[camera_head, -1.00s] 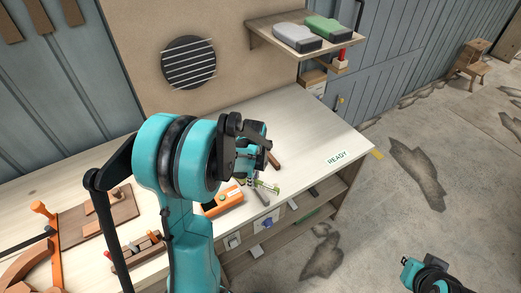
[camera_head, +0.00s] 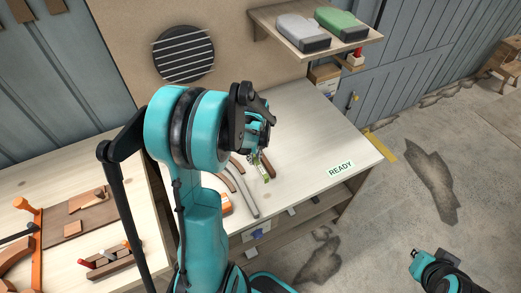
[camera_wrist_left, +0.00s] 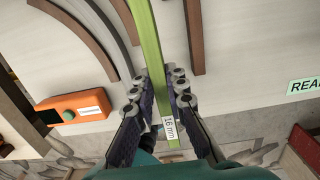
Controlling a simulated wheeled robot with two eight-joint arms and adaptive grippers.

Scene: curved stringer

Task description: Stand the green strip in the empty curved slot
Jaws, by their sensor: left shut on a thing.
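The green strip (camera_wrist_left: 148,45) stands between the two fingers of my left gripper (camera_wrist_left: 162,95) in the left wrist view. It carries a white "16 mm" label. In the head view my left gripper (camera_head: 262,155) is shut on it over the bench, and a bit of green (camera_head: 267,174) shows below. Curved brown and grey strips (camera_wrist_left: 103,40) lie left of the green strip, and a brown strip (camera_wrist_left: 197,38) is on its right. The gap between them is partly hidden by the green strip; I cannot tell the slot's edges. My right gripper (camera_head: 416,256) is far off at lower right, its fingers unclear.
An orange box (camera_wrist_left: 75,107) sits left of the strips. A READY label (camera_head: 340,168) lies on the clear right part of the bench (camera_head: 315,125). A shelf (camera_head: 345,48) holds a grey and a green case. Clamps and wooden pieces (camera_head: 85,205) lie at left.

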